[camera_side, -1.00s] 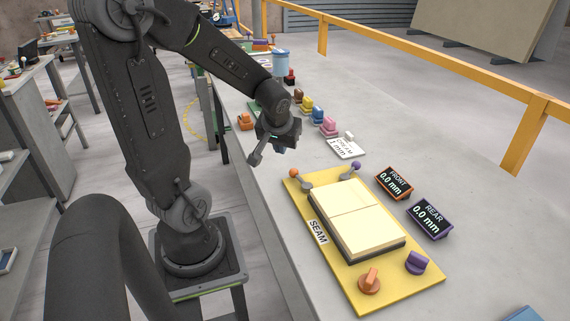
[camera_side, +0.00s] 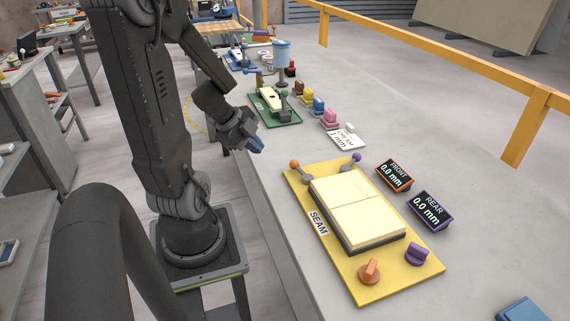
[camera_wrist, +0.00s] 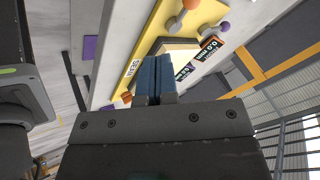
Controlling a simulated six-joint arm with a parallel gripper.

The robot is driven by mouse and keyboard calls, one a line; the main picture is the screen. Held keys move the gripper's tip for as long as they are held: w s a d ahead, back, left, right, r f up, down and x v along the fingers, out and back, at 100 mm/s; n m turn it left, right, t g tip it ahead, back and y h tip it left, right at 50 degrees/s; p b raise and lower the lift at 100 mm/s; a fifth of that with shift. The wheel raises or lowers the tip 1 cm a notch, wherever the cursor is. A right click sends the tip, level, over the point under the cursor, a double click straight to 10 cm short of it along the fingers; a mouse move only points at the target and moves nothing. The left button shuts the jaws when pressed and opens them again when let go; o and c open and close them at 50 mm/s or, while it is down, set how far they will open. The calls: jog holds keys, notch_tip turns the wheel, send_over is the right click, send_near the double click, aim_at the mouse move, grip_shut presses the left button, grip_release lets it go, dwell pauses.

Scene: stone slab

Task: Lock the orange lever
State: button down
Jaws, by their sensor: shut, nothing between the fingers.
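The orange lever (camera_side: 295,165), a grey arm with an orange ball end, is at the back left corner of the yellow board (camera_side: 345,270). Its arm leans outward, away from the two cream slabs (camera_side: 365,223). In the wrist view its orange ball (camera_wrist: 190,4) is at the top edge. The purple lever (camera_side: 356,158) is at the board's back right corner; it also shows in the wrist view (camera_wrist: 225,26). My gripper (camera_side: 258,147) is shut and empty, left of and apart from the orange lever, beside the bench edge. Its blue fingers (camera_wrist: 157,60) are together in the wrist view.
An orange knob (camera_side: 369,270) and a purple knob (camera_side: 416,254) are at the board's near end. The FRONT display (camera_side: 395,176) and REAR display (camera_side: 431,211) both read 0.0 mm. A green board (camera_side: 274,106) and several coloured blocks stand farther back. Bench right of the displays is clear.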

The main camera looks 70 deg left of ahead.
aim_at(291, 164)
jog(key=x, duration=1)
jog(key=shift+s+f, duration=0.1)
jog(key=shift+s, duration=0.05)
jog(key=w, duration=0.1)
jog(key=w+a, duration=0.1)
jog(key=shift+w+a+f, duration=0.3)
jog(key=shift+w+a, duration=0.25)
jog(key=shift+w, duration=0.1)
jog(key=m+h, duration=0.1)
jog(key=w+m, duration=0.1)
jog(key=m, duration=0.1)
jog(key=a+m+g+h, duration=0.1)
jog(key=shift+w+a+m+h, duration=0.1)
jog(key=shift+w+m+h, duration=0.2)
jog(key=shift+m, duration=0.1)
jog(key=shift+s, duration=0.1)
